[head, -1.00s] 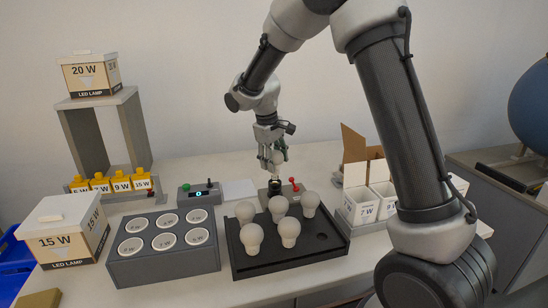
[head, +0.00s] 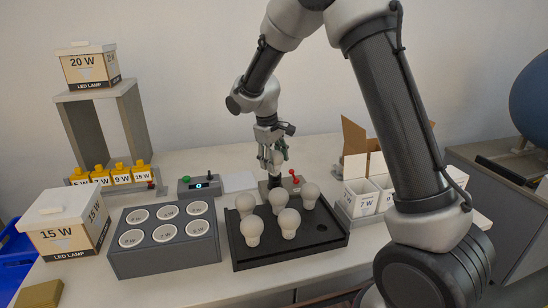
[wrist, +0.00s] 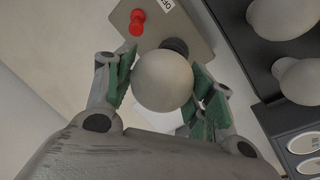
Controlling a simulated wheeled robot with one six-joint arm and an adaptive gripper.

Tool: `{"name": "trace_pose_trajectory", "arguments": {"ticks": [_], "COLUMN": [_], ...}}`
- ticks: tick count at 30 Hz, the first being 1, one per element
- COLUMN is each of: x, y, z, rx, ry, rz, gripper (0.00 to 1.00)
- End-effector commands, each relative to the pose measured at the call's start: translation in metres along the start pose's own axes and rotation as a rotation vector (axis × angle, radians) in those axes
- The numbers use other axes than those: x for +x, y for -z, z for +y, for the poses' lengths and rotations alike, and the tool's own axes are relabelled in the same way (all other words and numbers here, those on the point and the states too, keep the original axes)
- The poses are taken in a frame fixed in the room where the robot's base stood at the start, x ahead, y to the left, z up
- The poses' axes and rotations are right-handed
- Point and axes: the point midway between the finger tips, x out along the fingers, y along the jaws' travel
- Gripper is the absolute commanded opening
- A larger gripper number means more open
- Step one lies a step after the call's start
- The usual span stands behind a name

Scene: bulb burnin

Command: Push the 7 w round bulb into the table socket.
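My gripper (head: 271,148) is shut on a white round bulb (wrist: 163,80), with a green-padded finger on each side of it. The bulb (head: 278,162) is directly above or at the table socket, a grey base (head: 264,189) with a red lever (head: 294,174). In the wrist view, the black socket (wrist: 175,46) shows just past the bulb's edge, and the red lever (wrist: 137,22) is to its left. The bulb's lower end is hidden, so I cannot tell how deep it sits. No wattage mark is readable on it.
A black tray (head: 290,259) with several bulbs and an empty recess stands in front of the socket. A grey block (head: 165,263) with several round holes is left of it. A small control box (head: 200,188) is left of the socket. Open cartons (head: 358,200) stand right.

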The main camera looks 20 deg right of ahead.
Motion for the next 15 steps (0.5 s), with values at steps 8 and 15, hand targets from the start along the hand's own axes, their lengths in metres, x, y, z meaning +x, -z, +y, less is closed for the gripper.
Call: {"name": "trace_pose_trajectory", "arguments": {"ticks": [8,15], "x": [-0.0005,-0.0085], "y": [0.0002,0.0009], "z": [0.0001,0.0002], "rx": [0.0,0.001], "ry": [0.0,0.0], "rz": [0.001,0.003], "gripper": [0.75,0.75]}}
